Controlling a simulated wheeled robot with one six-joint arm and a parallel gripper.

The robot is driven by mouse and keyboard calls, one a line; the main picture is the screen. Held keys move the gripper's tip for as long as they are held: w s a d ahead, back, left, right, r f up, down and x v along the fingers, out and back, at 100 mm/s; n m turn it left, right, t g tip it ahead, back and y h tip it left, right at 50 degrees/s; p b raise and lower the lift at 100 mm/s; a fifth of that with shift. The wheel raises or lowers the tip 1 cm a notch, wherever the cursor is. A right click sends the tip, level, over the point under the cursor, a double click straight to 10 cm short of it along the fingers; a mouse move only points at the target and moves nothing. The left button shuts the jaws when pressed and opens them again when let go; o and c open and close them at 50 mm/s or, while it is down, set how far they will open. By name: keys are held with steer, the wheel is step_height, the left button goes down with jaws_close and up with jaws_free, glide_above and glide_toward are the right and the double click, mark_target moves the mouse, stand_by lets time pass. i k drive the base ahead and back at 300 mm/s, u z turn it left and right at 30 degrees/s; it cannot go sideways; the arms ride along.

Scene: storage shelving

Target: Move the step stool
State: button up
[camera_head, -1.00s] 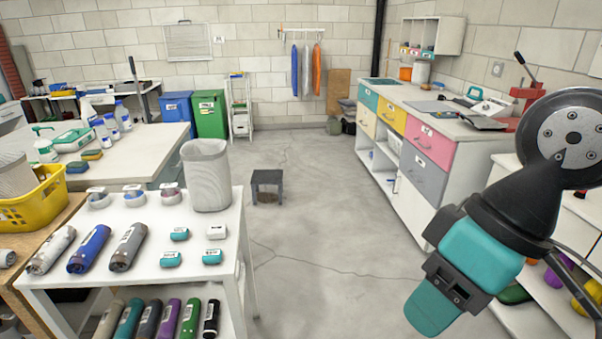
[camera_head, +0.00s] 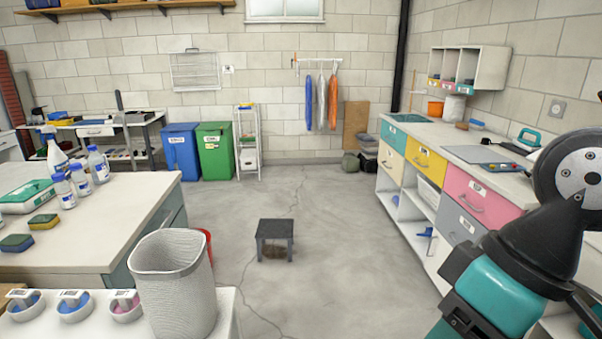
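The step stool (camera_head: 275,229) is small, dark grey and square-topped. It stands upright on the concrete floor in the middle of the room, ahead of me, with a brown patch or object visible beneath it. My arm shows at the right edge in black and teal, apart from the stool and nearer to me. The gripper's fingertips are outside the picture, so its opening is hidden.
A white shelf (camera_head: 226,322) with a grey mesh bin (camera_head: 174,285) stands at front left. A white-topped table (camera_head: 110,240) is at left. A drawer counter (camera_head: 455,170) lines the right. Blue (camera_head: 181,150) and green (camera_head: 214,150) bins stand behind.

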mark_target(268, 228)
steer(key=i, duration=3.8)
steer(key=z, duration=0.85)
